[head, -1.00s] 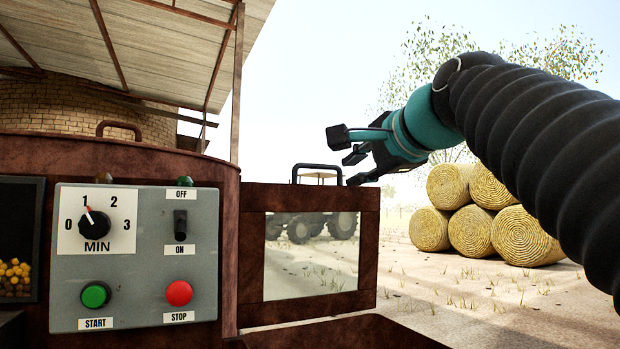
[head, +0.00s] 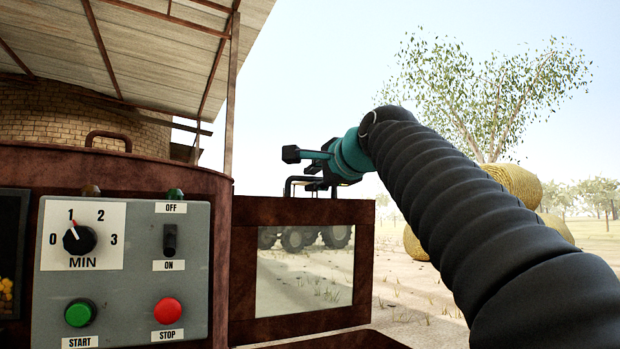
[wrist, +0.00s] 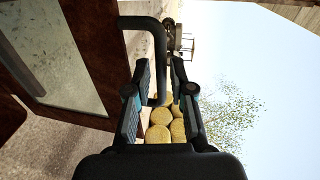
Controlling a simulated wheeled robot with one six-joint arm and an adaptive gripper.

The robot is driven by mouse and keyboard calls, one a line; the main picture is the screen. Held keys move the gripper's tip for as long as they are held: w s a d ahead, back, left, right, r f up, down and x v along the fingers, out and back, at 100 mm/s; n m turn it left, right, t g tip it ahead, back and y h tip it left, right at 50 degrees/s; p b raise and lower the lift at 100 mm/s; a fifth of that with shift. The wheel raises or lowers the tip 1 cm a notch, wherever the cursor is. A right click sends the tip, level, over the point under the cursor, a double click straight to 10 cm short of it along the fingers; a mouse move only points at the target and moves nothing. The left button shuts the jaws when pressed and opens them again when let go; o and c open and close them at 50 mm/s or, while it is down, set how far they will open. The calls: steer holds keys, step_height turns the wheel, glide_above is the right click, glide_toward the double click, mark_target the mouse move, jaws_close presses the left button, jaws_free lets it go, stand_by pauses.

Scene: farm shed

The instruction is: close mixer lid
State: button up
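A rust-brown framed panel with a window (head: 340,211) stands upright right of the mixer body (head: 200,187); it appears to be the raised lid. A black bar handle (head: 289,186) is on its top edge. My gripper (head: 299,168) is at this handle, its fingers pointing left. In the wrist view the fingers are apart, and the handle's long bar (wrist: 160,55) shows between them. The gripper looks open; I cannot tell whether a finger touches the bar. In the head view, the gripper hides part of the handle.
The grey control panel (head: 130,290) has a dial (head: 79,238), a switch (head: 170,240), a green start button (head: 80,313) and a red stop button (head: 168,311). Another handle (head: 108,136) tops the mixer body. Round bales (head: 515,184) and a tractor (head: 294,238) are behind.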

steer(key=shift+x, duration=1.05)
jaws_close()
